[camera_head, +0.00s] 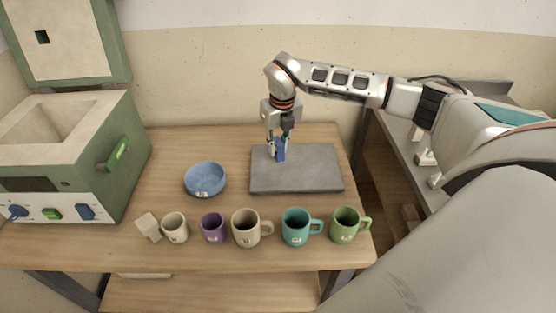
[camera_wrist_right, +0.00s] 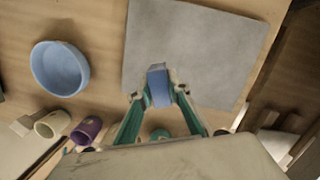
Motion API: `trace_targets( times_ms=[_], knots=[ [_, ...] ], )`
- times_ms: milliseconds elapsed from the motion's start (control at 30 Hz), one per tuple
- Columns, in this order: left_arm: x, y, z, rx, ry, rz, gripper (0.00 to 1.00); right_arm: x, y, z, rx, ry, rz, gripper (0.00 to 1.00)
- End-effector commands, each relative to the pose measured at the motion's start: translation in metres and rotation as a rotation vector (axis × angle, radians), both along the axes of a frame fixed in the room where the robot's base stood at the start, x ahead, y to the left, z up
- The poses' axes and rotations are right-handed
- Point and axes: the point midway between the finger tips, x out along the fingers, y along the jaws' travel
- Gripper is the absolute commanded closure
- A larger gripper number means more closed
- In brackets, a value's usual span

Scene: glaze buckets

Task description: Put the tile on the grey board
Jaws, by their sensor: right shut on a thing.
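The grey board (camera_head: 315,172) lies flat on the wooden table, right of the blue bowl; it also shows in the wrist view (camera_wrist_right: 195,40). My right gripper (camera_head: 279,146) is over the left part of the board, pointing down. It is shut on a small blue tile (camera_head: 279,152). In the wrist view the blue tile (camera_wrist_right: 158,86) sits between the two fingertips, over the board near its edge. I cannot tell whether the tile touches the board. My left gripper is not in view.
A blue bowl (camera_head: 205,179) stands left of the board. Several mugs, including a purple cup (camera_head: 213,227) and a teal mug (camera_head: 296,227), line the table's front. A pale block (camera_head: 148,226) lies at their left end. A green kiln (camera_head: 70,150) with its lid open fills the left.

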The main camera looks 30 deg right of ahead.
Motion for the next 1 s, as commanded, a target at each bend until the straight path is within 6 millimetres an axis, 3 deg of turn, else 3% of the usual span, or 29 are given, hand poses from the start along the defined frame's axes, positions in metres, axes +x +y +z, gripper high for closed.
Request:
trace_targets(
  times_ms=[267,533,967,1000],
  knots=[
    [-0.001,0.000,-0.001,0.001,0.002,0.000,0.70,0.000,0.001,-0.022,0.001,0.000,0.001,1.00],
    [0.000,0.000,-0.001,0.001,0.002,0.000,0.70,0.000,0.001,-0.057,0.001,0.001,0.002,1.00],
    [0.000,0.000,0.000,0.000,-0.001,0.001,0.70,0.000,0.000,-0.064,0.000,-0.001,0.001,1.00],
    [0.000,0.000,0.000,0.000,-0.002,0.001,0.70,0.000,0.000,-0.063,0.000,-0.001,0.001,0.73]
  ],
)
